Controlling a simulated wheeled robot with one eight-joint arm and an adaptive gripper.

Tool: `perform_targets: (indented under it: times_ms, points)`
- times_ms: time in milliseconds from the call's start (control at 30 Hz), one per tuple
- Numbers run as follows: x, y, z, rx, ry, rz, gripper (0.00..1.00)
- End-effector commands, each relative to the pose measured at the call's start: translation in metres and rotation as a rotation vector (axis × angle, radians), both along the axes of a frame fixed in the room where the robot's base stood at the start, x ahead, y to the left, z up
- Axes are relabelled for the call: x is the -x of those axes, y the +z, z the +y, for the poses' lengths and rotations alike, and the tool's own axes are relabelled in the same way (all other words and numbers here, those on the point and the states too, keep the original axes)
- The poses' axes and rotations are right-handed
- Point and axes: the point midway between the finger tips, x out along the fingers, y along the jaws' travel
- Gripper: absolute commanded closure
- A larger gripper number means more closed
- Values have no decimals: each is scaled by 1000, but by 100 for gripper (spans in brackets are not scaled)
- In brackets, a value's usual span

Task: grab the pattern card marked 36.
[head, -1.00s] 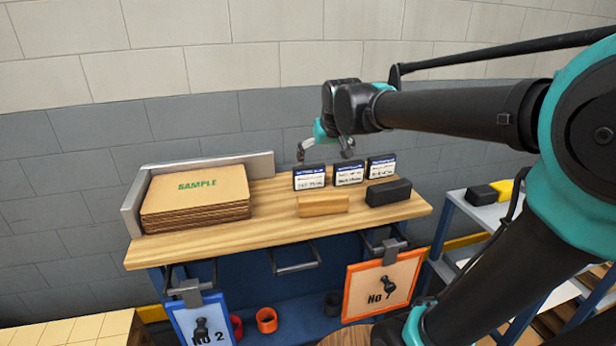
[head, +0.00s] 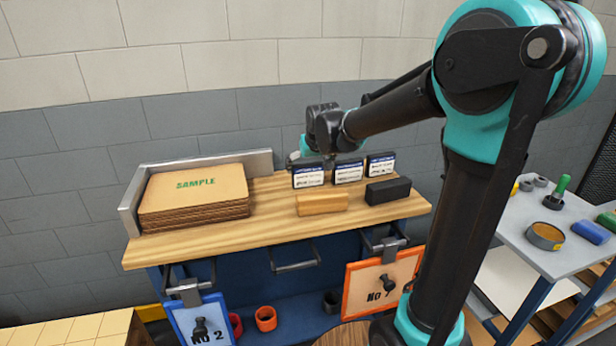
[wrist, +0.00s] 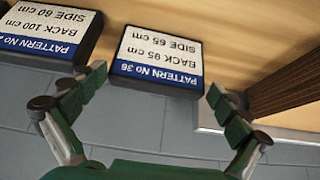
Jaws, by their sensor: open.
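The pattern card marked 36 (wrist: 160,58) shows upside down in the wrist view, white with a blue band reading "PATTERN No 36". My gripper (wrist: 148,95) is open, with one green finger on each side of the card's blue end; the fingers do not visibly grip it. In the head view three such cards stand in a row on the wooden bench top. The leftmost card (head: 308,175) is the one nearest the stack, and its print is too small to read there.
A second card (wrist: 45,30) lies close beside card 36. A stack of brown SAMPLE sheets (head: 195,195) sits against a metal corner fence (head: 130,205). A wooden block (head: 322,204) and a black block (head: 388,190) stand in front of the cards.

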Motion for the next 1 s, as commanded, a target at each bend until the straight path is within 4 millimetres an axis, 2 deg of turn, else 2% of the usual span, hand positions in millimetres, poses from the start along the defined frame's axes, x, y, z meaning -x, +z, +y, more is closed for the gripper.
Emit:
perform_targets:
  times_ms: [167, 333, 500, 800, 1000]
  points:
    - [-8, -8, 2, 0, 0, 0, 0]
    - [-24, -24, 5, 0, 0, 0, 0]
    - [-32, -38, 7, 0, 0, 0, 0]
    - [-33, -41, 7, 0, 0, 0, 0]
    - [-33, -41, 7, 0, 0, 0, 24]
